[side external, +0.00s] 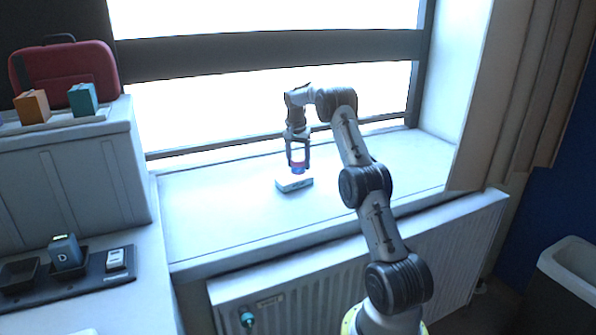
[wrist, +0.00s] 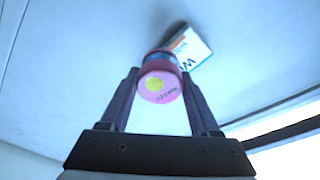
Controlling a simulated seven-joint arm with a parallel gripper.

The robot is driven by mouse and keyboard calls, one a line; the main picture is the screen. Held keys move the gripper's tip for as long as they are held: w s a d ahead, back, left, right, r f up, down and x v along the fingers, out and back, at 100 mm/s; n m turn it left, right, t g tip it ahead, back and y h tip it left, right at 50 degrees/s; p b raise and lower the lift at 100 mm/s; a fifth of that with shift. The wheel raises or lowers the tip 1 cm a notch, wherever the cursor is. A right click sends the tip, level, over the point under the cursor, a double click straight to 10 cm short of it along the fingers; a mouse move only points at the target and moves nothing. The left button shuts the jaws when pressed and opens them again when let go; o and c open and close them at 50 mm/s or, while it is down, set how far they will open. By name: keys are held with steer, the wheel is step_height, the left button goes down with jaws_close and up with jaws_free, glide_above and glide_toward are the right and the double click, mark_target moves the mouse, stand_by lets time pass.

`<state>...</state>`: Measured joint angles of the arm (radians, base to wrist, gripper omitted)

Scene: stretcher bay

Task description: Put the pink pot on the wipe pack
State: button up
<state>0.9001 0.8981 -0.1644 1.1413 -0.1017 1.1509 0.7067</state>
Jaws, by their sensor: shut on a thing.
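The pink pot (wrist: 160,84) is between the fingers of my gripper (wrist: 160,80) in the wrist view, with a yellow dot on its pink top. My gripper is shut on it. In the side external view the pot (side external: 298,162) is upright between the fingers of my gripper (side external: 298,163), over the window sill. The wipe pack (side external: 293,183), a small white block, lies on the sill directly below the pot. It also shows in the wrist view (wrist: 190,49), partly hidden by the pot. I cannot tell whether the pot touches the pack.
The window sill (side external: 220,215) is clear around the pack. A radiator (side external: 320,290) is below it. At left, a cabinet holds a red case (side external: 65,77) and orange (side external: 32,106) and teal (side external: 83,99) boxes. A black tray (side external: 90,279) sits lower left. A bin (side external: 570,265) stands at right.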

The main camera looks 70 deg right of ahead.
mark_target(298, 171)
steer(key=shift+w+d+f, duration=0.1)
steer(key=shift+d+f, duration=0.05)
steer(key=shift+f, duration=1.7)
steer(key=o, duration=1.4)
steer(key=shift+f, duration=0.15)
steer(key=shift+c, duration=0.2)
